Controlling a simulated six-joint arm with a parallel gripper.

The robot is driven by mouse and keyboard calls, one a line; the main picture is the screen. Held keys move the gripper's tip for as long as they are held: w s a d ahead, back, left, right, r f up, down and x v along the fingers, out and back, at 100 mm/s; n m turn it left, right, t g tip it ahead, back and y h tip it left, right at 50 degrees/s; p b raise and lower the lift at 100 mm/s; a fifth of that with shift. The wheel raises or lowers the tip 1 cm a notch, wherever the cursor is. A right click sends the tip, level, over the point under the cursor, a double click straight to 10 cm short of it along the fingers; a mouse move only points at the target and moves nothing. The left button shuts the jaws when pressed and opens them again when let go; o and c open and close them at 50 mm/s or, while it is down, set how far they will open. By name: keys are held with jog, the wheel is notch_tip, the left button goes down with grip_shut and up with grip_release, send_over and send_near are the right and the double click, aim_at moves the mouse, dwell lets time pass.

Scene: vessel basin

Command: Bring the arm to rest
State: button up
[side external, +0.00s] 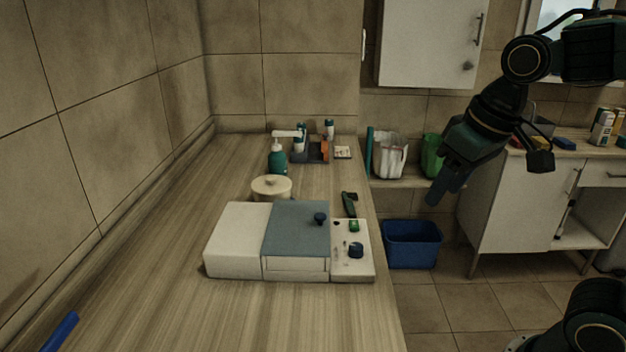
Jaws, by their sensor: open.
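My gripper (447,187) hangs at the end of my arm on the right side of the side external view. It points down and to the left, in the air right of the counter's edge, and appears above the blue bin. It is open, and I see nothing between its fingers. The wooden counter (180,260) runs along the left wall. A white box-shaped device (236,240) with a blue-grey lid (296,225) and a knob panel (352,265) sits on it, apart from my gripper.
A dark green-handled tool (349,204) lies near the counter's right edge. A blue bin (412,244) is on the floor. The front of the counter is mostly clear.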

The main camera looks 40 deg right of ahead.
jog(key=s+f+n+t, duration=0.1)
jog(key=s+f, duration=0.1)
jog(key=s, duration=0.5)
jog(key=shift+d+t, duration=0.25)
jog(key=shift+t, duration=0.15)
jog(key=shift+f, duration=0.1)
dwell(0.5)
